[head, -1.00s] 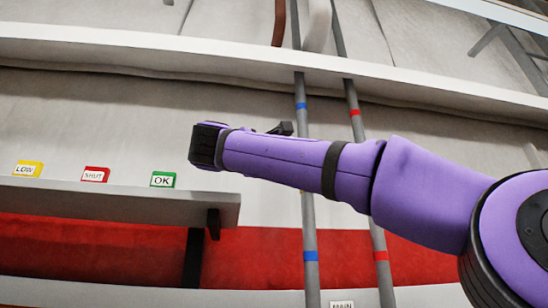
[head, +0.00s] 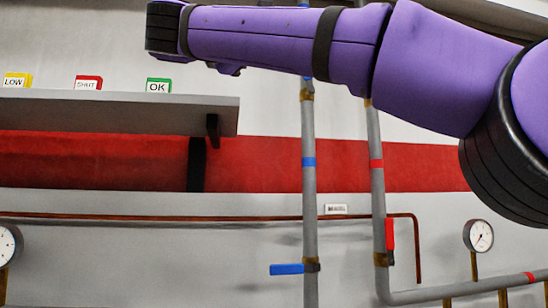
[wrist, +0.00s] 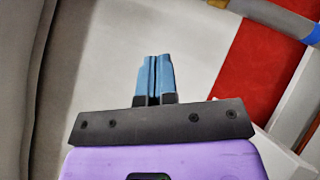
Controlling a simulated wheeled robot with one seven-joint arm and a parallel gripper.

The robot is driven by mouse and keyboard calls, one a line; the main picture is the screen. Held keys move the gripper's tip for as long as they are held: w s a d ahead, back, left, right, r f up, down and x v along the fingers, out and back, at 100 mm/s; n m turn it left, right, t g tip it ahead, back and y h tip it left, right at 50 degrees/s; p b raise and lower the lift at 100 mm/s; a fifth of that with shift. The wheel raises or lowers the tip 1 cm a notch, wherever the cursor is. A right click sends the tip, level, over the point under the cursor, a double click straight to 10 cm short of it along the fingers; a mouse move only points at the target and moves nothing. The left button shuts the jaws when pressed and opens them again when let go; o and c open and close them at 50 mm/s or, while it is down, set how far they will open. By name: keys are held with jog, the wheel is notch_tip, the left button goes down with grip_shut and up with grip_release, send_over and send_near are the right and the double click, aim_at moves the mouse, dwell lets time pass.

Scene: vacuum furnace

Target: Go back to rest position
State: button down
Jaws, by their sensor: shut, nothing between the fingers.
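My gripper (wrist: 153,78) shows in the wrist view with its two blue fingers pressed together and nothing between them. It points toward a plain grey-white surface, with the red wall band to its right. In the head view my purple arm reaches across the top of the picture from the right. Its fingers cannot be made out there. The arm touches nothing that I can see.
A shelf (head: 120,107) at left holds tags LOW (head: 14,82), SHUT (head: 87,84) and OK (head: 158,87). Two grey pipes run down the wall; a blue handle (head: 287,269) and a red handle (head: 390,234) sit on them. Gauges (head: 478,235) flank them.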

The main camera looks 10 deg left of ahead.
notch_tip(320, 180, up, 4)
jog(key=s+d+n+t+y, duration=0.15)
jog(key=n+t+y, duration=0.45)
jog(key=n, duration=0.7)
jog(key=d+f+n+g+y, duration=0.35)
jog(key=d+f+n, duration=0.35)
jog(key=f+n, duration=0.4)
jog(key=w+d+f+n+g+y, duration=0.1)
jog(key=d+f+n+g+y, duration=0.25)
jog(key=d+f+n, duration=0.7)
jog(key=d+f+n+g+y, duration=0.25)
jog(key=f+n+g, duration=0.4)
jog(key=n, duration=0.75)
jog(key=s+d+f+n+g+h, duration=0.2)
jog(key=s+d+f, duration=0.4)
jog(key=f, duration=0.3)
jog(key=s+d+f+n+g+h, duration=0.2)
jog(key=s+d+f+g, duration=0.1)
jog(key=s+d+f, duration=0.3)
jog(key=s+d+f+n+g+h, duration=0.2)
jog(key=s+d+f, duration=0.4)
jog(key=d+f, duration=0.3)
notch_tip(320, 180, down, 4)
jog(key=shift+d+r+h, duration=0.25)
jog(key=shift+d+h, duration=0.1)
jog(key=shift+h, duration=0.1)
